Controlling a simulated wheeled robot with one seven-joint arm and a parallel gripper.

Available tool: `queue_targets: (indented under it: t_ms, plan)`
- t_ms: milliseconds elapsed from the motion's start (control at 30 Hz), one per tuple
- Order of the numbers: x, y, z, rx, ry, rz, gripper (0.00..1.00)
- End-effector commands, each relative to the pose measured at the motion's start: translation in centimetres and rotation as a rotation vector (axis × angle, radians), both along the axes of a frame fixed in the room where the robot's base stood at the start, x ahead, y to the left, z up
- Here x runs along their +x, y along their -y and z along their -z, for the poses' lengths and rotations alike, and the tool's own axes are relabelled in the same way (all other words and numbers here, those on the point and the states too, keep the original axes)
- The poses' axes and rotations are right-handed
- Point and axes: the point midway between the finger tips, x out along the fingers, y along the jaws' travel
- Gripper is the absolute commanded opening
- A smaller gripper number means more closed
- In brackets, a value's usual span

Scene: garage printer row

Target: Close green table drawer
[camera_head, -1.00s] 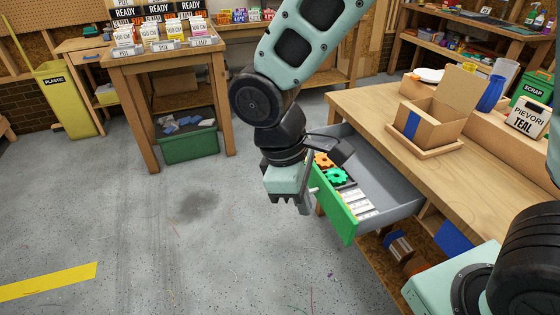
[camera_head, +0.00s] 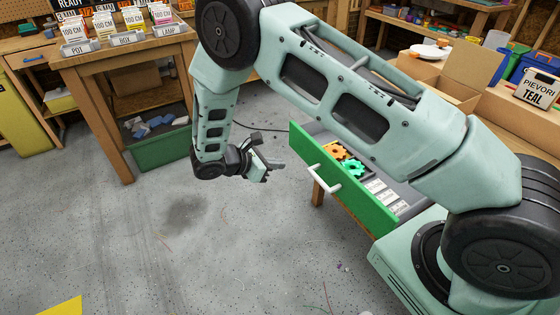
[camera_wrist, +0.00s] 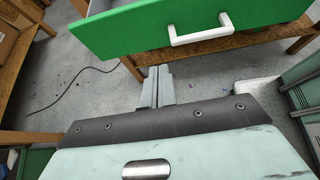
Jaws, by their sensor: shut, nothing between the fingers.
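The green drawer front (camera_head: 352,186) with its white handle (camera_head: 323,180) sticks out from the wooden table, so the drawer is open. Orange and green gears and white labelled packs lie inside it. My gripper (camera_head: 264,168) is in front of the drawer, to the left of the handle and apart from it. In the wrist view, the drawer front (camera_wrist: 190,24) spans the top with the handle (camera_wrist: 201,31) right of centre. My gripper's fingers (camera_wrist: 158,72) are shut and empty, pointing toward the space below the drawer front. My arm hides part of the drawer and table.
A cardboard box (camera_head: 458,72) and a "PIEVORI TEAL" container (camera_head: 538,88) stand on the table. A wooden stand with a green bin (camera_head: 160,150) is at the left.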

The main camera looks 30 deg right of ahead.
Motion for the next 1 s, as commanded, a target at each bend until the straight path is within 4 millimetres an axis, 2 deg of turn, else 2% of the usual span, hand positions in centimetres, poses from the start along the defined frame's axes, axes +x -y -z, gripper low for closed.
queue_targets:
  t_ms: [400, 533, 733, 1000]
  plan:
    - [0.1, 7.3, 4.1, 0.002, -0.003, 0.005, 0.00]
    - [0.2, 9.3, 3.9, 0.003, -0.001, 0.004, 0.00]
    - [0.3, 10.8, 4.0, 0.003, 0.001, 0.003, 0.00]
    - [0.3, 11.0, 4.0, 0.003, 0.001, 0.002, 0.00]
